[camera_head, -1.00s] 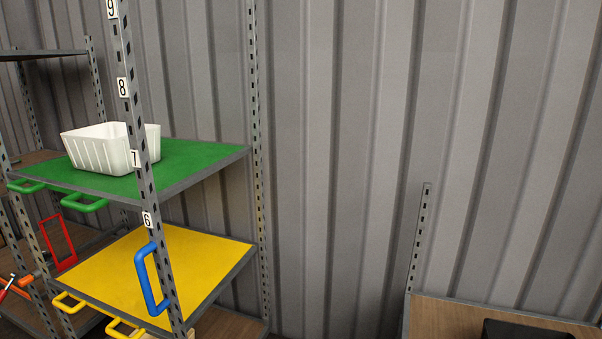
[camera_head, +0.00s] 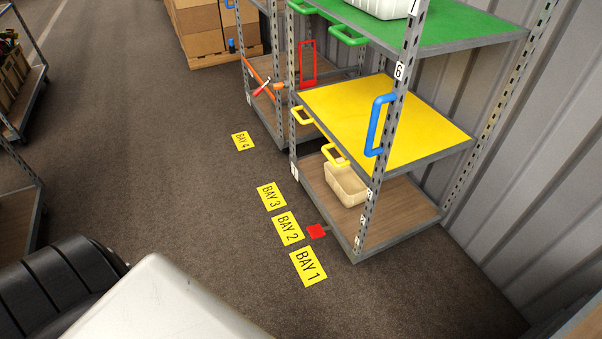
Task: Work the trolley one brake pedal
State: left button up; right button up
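A trolley stands right of centre, with a green shelf (camera_head: 450,28), a yellow shelf (camera_head: 390,118) and a wooden bottom deck (camera_head: 393,222). A blue handle (camera_head: 379,125) is on its near upright. A red pedal (camera_head: 316,231) sticks out low at the trolley's front edge, beside the floor labels BAY 2 (camera_head: 288,229) and BAY 1 (camera_head: 308,266). I cannot tell whether the pedal is up or pressed. Which trolley is number one is not readable. Neither of my grippers is in view.
A beige bin (camera_head: 346,184) sits on the bottom deck, and a white bin (camera_head: 378,6) on the green shelf. Behind stands another rack with a red frame (camera_head: 307,64). Cardboard boxes (camera_head: 216,30) are at the back. The floor left of the labels is clear.

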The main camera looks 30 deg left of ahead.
aim_at(316, 231)
jog(key=u, duration=0.85)
